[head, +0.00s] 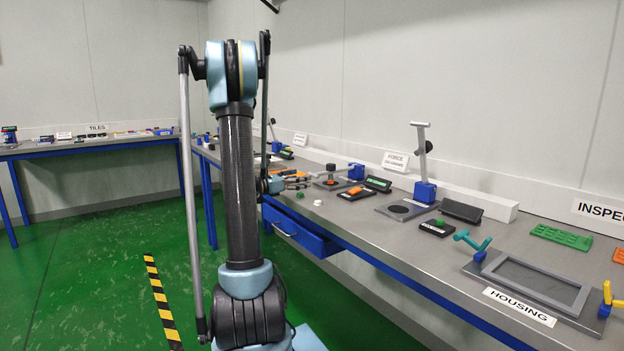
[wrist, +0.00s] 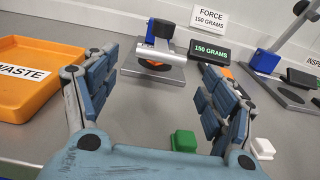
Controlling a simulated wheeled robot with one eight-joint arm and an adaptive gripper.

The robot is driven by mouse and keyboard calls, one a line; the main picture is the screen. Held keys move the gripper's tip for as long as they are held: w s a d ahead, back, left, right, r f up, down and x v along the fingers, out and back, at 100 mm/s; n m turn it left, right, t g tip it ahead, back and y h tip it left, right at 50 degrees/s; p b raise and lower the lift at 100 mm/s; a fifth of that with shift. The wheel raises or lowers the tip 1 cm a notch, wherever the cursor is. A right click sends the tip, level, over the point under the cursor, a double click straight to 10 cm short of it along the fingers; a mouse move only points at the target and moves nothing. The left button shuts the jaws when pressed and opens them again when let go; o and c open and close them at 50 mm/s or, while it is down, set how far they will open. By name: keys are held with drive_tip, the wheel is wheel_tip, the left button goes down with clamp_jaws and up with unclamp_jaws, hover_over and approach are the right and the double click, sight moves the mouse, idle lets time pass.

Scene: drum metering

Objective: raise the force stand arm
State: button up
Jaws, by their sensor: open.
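My gripper (wrist: 160,62) is open, with its two blue-grey fingers spread and nothing between them. Ahead of it in the wrist view is the force stand, with a blue block (wrist: 163,31) and a grey base plate (wrist: 153,76). The stand's grey arm (wrist: 153,53) is lowered, lying low over the plate. It appears between the fingertips but beyond them, with no contact visible. In the head view the stand (head: 329,184) is beyond my arm.
An orange waste tray (wrist: 32,78) is left of my gripper. A green block (wrist: 184,141) and a white block (wrist: 262,148) lie near the right finger. A second stand with a raised arm (head: 421,140) is farther right. An open blue drawer (head: 300,230) juts from the bench.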

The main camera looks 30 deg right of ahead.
sight(314, 175)
drive_tip(key=shift+w+d, duration=0.15)
drive_tip(key=shift+d, duration=1.65)
drive_tip(key=shift+w+d, duration=0.1)
drive_tip(key=shift+d, duration=1.65)
drive_tip(key=c, duration=1.5)
drive_tip(key=shift+r, duration=0.1)
